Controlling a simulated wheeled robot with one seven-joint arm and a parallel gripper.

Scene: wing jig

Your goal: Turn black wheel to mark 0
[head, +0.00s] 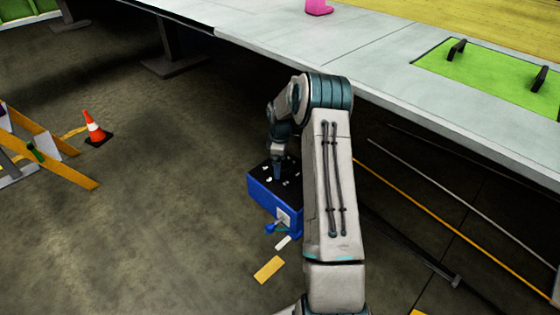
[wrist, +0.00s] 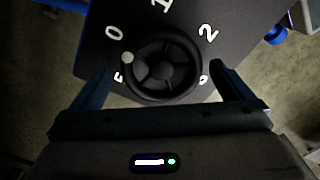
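The black wheel (wrist: 181,80) sits on the black top of a blue box (head: 262,194) on the floor. Mark 2 (wrist: 208,32) is at upper right, and mark 1 is cut by the top edge. My gripper (wrist: 161,70) is open, one finger on each side of the wheel, with gaps visible. In the head view, my gripper (head: 278,172) is over the box top; the wheel is hidden there.
A blue-handled part (head: 272,227) sticks out of the box's front. A yellow plate (head: 269,269) lies on the floor nearby. A long grey table (head: 300,45) stands behind and right.

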